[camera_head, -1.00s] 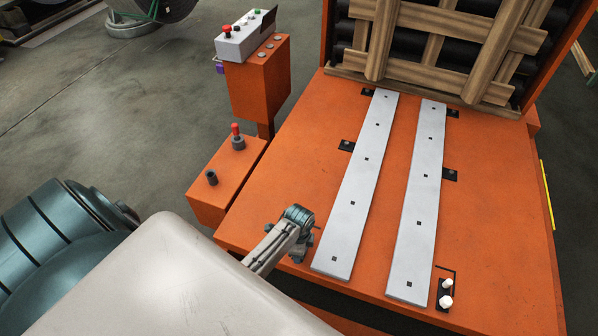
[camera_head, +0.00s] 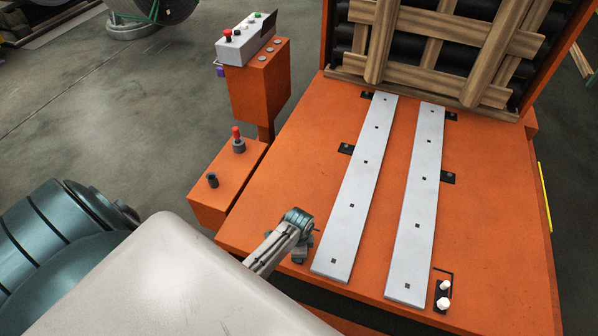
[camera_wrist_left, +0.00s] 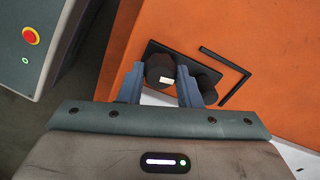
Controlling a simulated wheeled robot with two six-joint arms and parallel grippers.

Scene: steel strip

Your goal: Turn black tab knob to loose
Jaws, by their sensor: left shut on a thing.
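The black tab knob (camera_wrist_left: 160,69) is a dark round knob with a small pale tab mark on its side. In the left wrist view it stands on a black plate (camera_wrist_left: 181,62) on the orange table. My left gripper (camera_wrist_left: 158,84) is shut on this knob, one finger on each side of it. In the head view my left gripper (camera_head: 300,250) is at the table's front left corner, where my arm hides most of the knob. My right gripper is not in view.
A second dark knob (camera_wrist_left: 207,86) sits just right of the right finger. Two pale strips (camera_head: 354,190) (camera_head: 417,195) lie lengthwise on the orange table (camera_head: 270,190). White-topped knobs (camera_head: 443,299) stand at its front right. A control box (camera_head: 245,38) stands at the left.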

